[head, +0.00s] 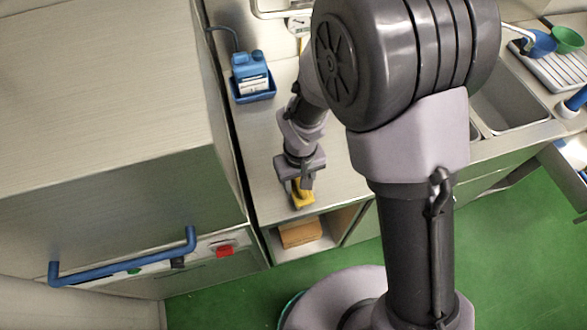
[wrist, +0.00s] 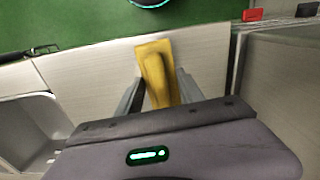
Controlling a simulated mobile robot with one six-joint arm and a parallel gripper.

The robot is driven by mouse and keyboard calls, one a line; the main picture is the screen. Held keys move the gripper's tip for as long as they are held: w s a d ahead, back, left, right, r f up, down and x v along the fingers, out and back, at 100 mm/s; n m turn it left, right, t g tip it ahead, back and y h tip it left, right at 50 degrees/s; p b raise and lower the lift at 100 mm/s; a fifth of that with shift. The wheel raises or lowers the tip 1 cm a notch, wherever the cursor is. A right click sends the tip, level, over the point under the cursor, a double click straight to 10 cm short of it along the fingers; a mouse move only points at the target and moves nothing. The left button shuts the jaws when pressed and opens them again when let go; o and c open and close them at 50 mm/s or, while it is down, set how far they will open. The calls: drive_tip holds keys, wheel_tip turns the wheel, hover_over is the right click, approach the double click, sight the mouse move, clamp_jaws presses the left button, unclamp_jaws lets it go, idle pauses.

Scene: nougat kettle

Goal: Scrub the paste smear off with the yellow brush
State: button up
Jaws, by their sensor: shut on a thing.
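The yellow brush (head: 302,195) is at the front edge of the steel counter in the head view, under my gripper (head: 297,186). In the wrist view the yellow brush (wrist: 156,68) lies between the two fingers of my gripper (wrist: 158,92), which is shut on it. The brush's far end points toward the counter's front edge. I cannot tell whether the brush touches the counter. The paste smear is not visible in either view; my arm covers part of the counter.
A large steel cabinet with a blue handle (head: 122,262) is on the left.

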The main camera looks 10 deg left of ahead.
drive_tip(key=r, duration=0.1)
drive_tip(key=r+p, duration=0.1)
drive_tip(key=shift+w+d+r, duration=0.15)
drive_tip(key=shift+d+r, duration=0.15)
drive_tip(key=shift+a+r+p, duration=0.15)
drive_tip(key=shift+r+p, duration=0.5)
drive_tip(key=shift+r, duration=0.05)
drive_tip(key=shift+r+p, duration=1.05)
drive_tip(key=shift+r, duration=0.35)
drive_tip(key=shift+f, duration=0.1)
